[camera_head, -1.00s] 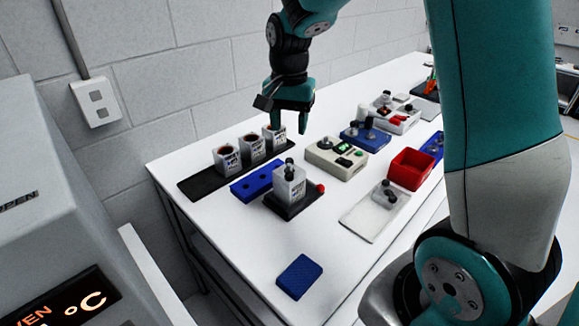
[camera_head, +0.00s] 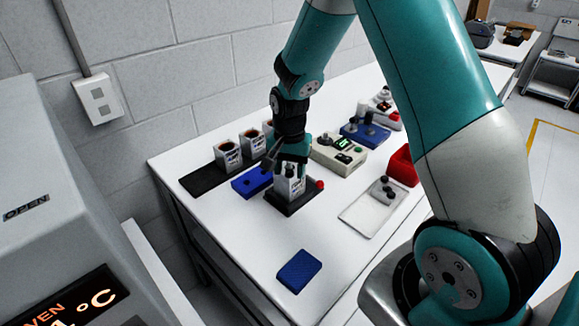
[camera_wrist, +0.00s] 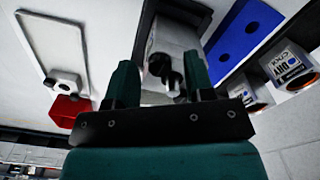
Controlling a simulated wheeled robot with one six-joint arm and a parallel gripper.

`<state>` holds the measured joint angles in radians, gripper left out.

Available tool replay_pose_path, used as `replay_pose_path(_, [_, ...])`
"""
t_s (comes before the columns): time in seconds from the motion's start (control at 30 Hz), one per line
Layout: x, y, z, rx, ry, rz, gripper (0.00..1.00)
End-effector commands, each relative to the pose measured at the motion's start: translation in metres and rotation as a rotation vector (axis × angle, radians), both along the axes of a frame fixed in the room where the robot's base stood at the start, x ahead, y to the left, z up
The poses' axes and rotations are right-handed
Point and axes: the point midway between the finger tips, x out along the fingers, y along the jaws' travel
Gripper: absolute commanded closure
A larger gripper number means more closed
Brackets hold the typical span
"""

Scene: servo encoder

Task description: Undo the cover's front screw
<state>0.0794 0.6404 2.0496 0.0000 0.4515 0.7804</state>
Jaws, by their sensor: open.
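The grey-white housing (camera_head: 291,187) stands upright on a black base (camera_head: 308,200) with a red knob (camera_head: 320,184) at its right. In the wrist view the housing (camera_wrist: 178,42) has dark, knob-like screws on its top, one (camera_wrist: 157,64) at left and another (camera_wrist: 173,82) lower. I cannot tell which is the front screw. My gripper (camera_head: 290,168) points down just above the housing. In the wrist view my gripper (camera_wrist: 160,66) is open, its two teal fingers on either side of the screws. Nothing is visibly held, and contact cannot be made out.
A blue block with holes (camera_head: 250,183) and labelled cups (camera_head: 228,155) on a black strip lie left and behind. A cream device (camera_head: 340,151), a pale tray (camera_head: 363,217) and a red bin (camera_head: 402,166) lie right. A blue pad (camera_head: 299,271) lies in front, with bare table around it.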

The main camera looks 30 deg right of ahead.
Motion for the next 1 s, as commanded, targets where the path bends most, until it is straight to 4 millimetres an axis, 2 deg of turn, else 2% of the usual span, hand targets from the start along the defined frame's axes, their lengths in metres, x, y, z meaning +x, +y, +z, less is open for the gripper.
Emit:
replay_pose_path(0.03, [0.0000,0.0000,0.0001,0.000,0.000,0.000,0.54])
replay_pose_path(0.23, [0.0000,0.0000,0.0003,0.000,0.000,0.000,1.00])
replay_pose_path(0.57, [0.0001,0.0000,0.0004,0.000,0.000,0.036,1.00])
replay_pose_path(1.0, [0.0005,-0.0001,0.0004,-0.001,-0.001,0.333,1.00])
